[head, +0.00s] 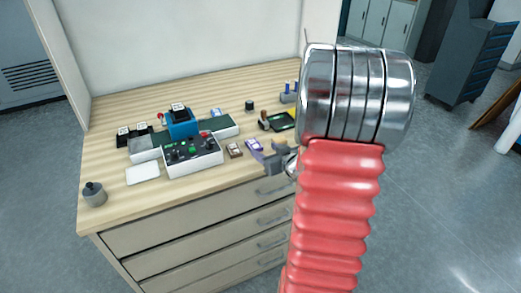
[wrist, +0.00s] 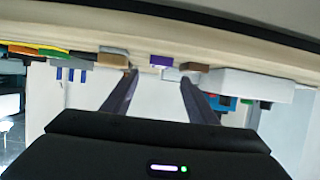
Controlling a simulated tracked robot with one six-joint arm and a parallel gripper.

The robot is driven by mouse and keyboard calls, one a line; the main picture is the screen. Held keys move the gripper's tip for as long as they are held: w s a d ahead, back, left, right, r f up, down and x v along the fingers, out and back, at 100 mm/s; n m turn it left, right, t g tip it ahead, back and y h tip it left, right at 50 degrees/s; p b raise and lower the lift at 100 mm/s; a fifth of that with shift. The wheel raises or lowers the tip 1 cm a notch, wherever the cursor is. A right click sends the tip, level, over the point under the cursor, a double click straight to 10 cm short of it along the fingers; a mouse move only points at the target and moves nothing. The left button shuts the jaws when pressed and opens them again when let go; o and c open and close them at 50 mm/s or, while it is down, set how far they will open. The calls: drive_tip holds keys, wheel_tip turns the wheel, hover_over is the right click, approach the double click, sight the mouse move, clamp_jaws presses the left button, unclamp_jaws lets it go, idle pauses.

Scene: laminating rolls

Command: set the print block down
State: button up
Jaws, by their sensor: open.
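Several small blocks lie near the table's front edge, and I cannot tell for certain which is the print block. A purple and white block (head: 254,145) lies just left of my gripper (head: 270,158) in the head view. A brown block (head: 234,150) lies further left. In the wrist view, which looks upside down, my gripper (wrist: 158,80) is open, its two dark fingers apart. The purple block (wrist: 161,61) shows between and beyond the fingertips, and the brown block (wrist: 195,67) is by the right fingertip. A tan block (wrist: 113,56) is near the left one; contact is unclear.
A white control box (head: 192,157) with buttons stands left of the blocks. A blue device (head: 182,123) is behind it. A grey weight (head: 94,194) sits at the front left corner. My red arm hides the table's right end. Drawers with handles are below the front edge.

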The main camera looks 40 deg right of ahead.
drive_tip(key=v, duration=0.6)
idle(0.7)
drive_tip(key=a+r+g+h, duration=0.2)
drive_tip(key=a+r+g, duration=0.2)
drive_tip(key=a+r, duration=0.7)
drive_tip(key=s+a+n+g+y, duration=0.1)
drive_tip(key=s+a+y, duration=0.1)
drive_tip(key=s+a, duration=0.4)
drive_tip(key=s+a+n+g+y, duration=0.2)
drive_tip(key=s+a, duration=0.4)
drive_tip(key=a, duration=1.1)
drive_tip(key=shift+s+a+f+y, duration=0.2)
drive_tip(key=shift+a+y, duration=0.1)
drive_tip(key=shift+y, duration=0.4)
